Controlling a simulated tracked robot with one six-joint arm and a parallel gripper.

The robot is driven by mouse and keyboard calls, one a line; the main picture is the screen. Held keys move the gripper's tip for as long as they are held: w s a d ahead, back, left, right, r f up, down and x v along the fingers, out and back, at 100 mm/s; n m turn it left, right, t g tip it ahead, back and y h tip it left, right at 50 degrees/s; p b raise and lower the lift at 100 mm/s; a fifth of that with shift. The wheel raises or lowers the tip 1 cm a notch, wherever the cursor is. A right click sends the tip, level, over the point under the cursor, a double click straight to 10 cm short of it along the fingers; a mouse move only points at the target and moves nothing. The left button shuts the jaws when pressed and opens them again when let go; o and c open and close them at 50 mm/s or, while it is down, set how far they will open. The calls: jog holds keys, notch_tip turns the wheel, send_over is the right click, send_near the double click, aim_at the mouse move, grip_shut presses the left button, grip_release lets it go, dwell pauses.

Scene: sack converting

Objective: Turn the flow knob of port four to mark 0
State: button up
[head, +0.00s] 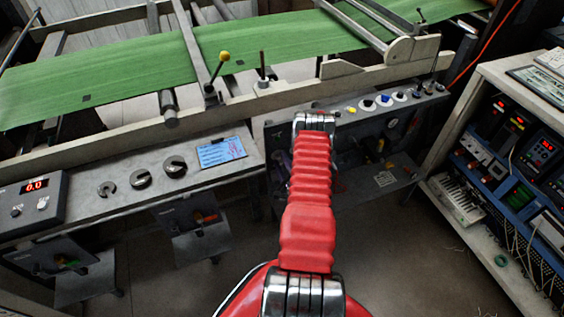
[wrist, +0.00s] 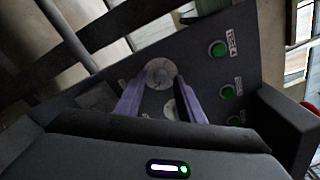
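In the wrist view, my gripper (wrist: 160,84) has two purple fingers standing apart with nothing held between them. A pale round knob (wrist: 160,72) sits on a dark panel (wrist: 205,75) just beyond the fingertips, roughly in line with the gap. Contact with it cannot be made out. A second pale round knob (wrist: 170,107) shows in the gap between the fingers, partly hidden. A white label (wrist: 232,41) stands beside the top green button, too small to read surely. The knob's mark and setting are not legible.
Green buttons (wrist: 217,49) line the panel's right side in the wrist view. In the head view, a dark panel (head: 270,140) with coloured knobs lies beyond my arm, below a green web (head: 120,80).

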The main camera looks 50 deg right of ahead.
jog(key=shift+c, duration=0.4)
grip_shut()
jog(key=shift+n, duration=0.3)
